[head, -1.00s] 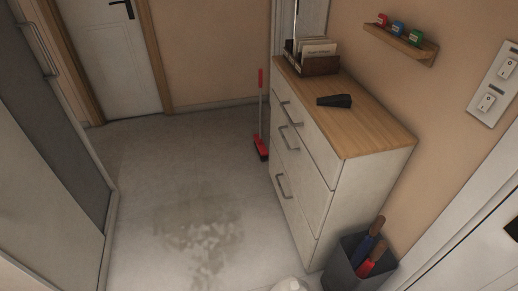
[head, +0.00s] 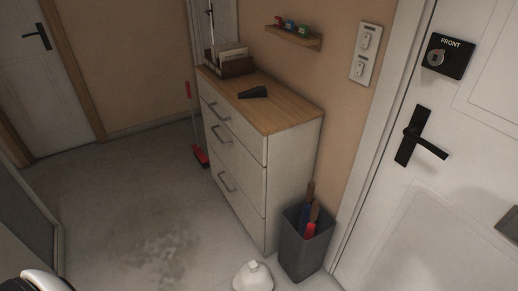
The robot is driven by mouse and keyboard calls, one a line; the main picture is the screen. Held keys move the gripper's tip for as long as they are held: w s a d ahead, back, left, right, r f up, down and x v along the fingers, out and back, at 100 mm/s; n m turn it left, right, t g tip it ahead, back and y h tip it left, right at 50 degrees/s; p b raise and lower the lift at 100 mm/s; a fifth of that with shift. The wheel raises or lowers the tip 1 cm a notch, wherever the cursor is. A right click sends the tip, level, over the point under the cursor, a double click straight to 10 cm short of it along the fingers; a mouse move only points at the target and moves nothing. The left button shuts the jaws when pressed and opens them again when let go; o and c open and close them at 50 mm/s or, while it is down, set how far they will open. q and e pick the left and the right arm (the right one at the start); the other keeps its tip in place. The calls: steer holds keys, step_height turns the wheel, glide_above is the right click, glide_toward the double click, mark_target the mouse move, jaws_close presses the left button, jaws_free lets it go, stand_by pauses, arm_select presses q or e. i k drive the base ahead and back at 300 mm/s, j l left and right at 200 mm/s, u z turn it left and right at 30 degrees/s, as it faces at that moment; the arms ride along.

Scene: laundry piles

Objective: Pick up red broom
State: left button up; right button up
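The red broom (head: 200,155) stands upright in the head view, just left of the far end of the white dresser. Its thin handle is red at the top and pale lower down, and its red head with dark bristles rests on the floor. The far corner of the dresser is close beside it. Neither of my grippers shows in the head view, and nothing is seen touching the broom.
A white dresser (head: 292,170) with a wooden top stands along the wall. A grey bin (head: 306,246) with umbrellas and a white object (head: 252,277) stand near its front end. A front door (head: 440,200) is at right. A stained patch (head: 160,248) marks the otherwise open floor.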

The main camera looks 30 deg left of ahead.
mark_target(199, 154)
steer(key=i+j+z, duration=0.2)
steer(key=j+z, duration=0.25)
steer(key=j, duration=0.4)
steer(key=j+z, duration=0.45)
steer(key=j, duration=0.45)
